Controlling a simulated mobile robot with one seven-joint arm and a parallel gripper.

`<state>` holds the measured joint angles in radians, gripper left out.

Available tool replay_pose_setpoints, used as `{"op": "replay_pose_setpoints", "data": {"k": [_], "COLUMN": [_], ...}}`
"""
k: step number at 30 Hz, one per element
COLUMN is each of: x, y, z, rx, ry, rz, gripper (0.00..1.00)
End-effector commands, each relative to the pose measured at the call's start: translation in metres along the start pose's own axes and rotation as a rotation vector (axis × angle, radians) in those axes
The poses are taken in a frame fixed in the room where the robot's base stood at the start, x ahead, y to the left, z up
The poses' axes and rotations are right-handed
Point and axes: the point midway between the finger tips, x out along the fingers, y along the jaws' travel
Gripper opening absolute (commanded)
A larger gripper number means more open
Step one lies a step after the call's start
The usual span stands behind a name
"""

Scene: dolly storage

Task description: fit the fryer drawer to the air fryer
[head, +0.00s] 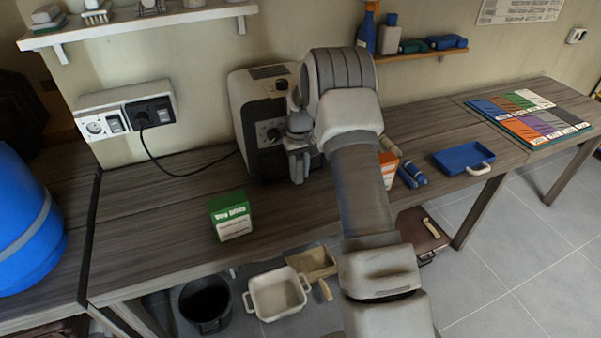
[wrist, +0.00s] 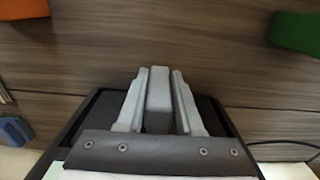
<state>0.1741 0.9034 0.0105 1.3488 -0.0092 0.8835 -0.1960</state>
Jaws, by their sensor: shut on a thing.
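The air fryer (head: 253,95) stands at the back of the table against the wall, with a pale casing, a dark front and a dial. The fryer drawer (head: 268,163) is the dark lower front part, upright and apparently in the fryer's opening. My arm covers the fryer's right side, so I cannot tell if the drawer is fully flush. My gripper (head: 298,165) is at the fryer's front, pointing down. In the wrist view my gripper (wrist: 159,110) is shut on the grey drawer handle (wrist: 159,88), one finger on each side.
A green box (head: 231,215) stands at the table's front left. An orange box (head: 388,170), blue rolls (head: 412,175) and a blue tray (head: 463,158) are to the right. A black cable (head: 185,174) runs from the wall socket towards the fryer. The table left of the fryer is mostly clear.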

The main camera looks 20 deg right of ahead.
Motion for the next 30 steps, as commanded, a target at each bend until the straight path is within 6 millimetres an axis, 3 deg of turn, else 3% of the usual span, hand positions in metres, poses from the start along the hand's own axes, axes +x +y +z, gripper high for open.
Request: {"op": "replay_pose_setpoints", "data": {"k": [8, 9, 15, 24, 30], "x": [-0.003, -0.003, -0.002, 0.001, -0.025], "y": [0.000, 0.000, 0.000, 0.000, 0.000], "z": [-0.002, -0.002, -0.001, 0.002, 0.000], "rx": [0.000, 0.000, 0.000, 0.000, 0.000], "ry": [0.007, 0.007, 0.004, -0.005, 0.001], "rz": [0.001, 0.001, 0.001, -0.001, 0.000], "gripper": [0.00, 0.37, 0.70, 0.70, 0.70]}}
